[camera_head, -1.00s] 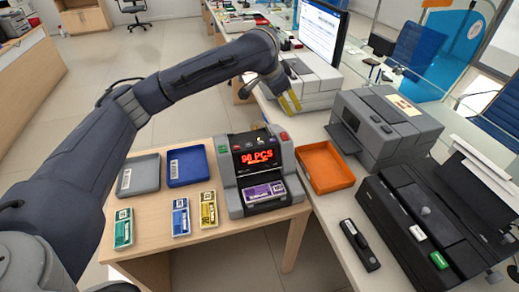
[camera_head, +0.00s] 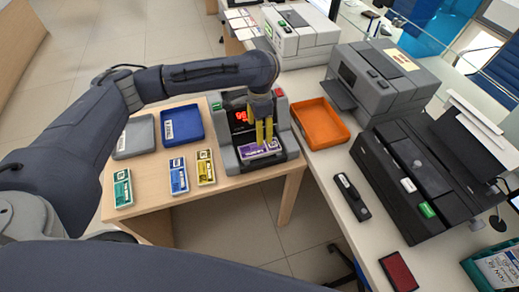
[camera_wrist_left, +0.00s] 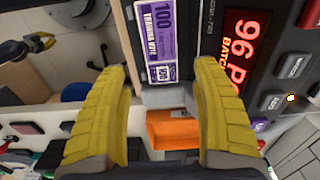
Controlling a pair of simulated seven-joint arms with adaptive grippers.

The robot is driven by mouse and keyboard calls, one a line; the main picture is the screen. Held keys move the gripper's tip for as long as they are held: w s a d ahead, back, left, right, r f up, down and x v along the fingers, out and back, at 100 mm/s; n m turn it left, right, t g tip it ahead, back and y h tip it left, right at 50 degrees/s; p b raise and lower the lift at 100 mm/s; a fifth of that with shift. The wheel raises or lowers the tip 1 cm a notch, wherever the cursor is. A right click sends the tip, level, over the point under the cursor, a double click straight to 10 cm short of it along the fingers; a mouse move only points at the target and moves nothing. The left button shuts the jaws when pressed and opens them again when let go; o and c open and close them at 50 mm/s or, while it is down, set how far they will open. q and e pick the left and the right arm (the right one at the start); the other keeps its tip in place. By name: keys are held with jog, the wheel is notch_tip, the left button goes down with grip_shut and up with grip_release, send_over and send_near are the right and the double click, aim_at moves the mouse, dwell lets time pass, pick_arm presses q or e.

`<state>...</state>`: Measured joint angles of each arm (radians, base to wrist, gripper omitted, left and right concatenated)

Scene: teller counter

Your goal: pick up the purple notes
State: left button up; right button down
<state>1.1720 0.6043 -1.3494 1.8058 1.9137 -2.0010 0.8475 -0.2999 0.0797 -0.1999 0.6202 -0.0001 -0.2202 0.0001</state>
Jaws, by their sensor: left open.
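The purple notes (camera_head: 259,149) lie in the front tray of the grey counting machine (camera_head: 229,157). They also show in the left wrist view (camera_wrist_left: 161,41), ahead of the fingers, with "100" printed on them. My left gripper (camera_head: 265,139) hangs with yellow fingertips pointing down, right over the notes in the head view. In the left wrist view its yellow fingers (camera_wrist_left: 166,105) are spread apart with nothing between them. Whether the fingertips touch the notes cannot be told.
Green (camera_head: 122,188), blue (camera_head: 178,176) and yellow (camera_head: 205,168) note bundles lie on the wooden table left of the machine. Grey (camera_head: 136,152) and blue (camera_head: 181,140) trays sit behind them. An orange tray (camera_head: 343,138) is on the white counter to the right.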

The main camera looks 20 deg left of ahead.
aim_at(259, 148)
pick_arm(q)
jog(key=shift+f, duration=5.25)
jog(key=shift+o, duration=0.2)
jog(key=c, duration=1)
jog(key=shift+c, duration=0.2)
jog(key=shift+r, duration=0.15)
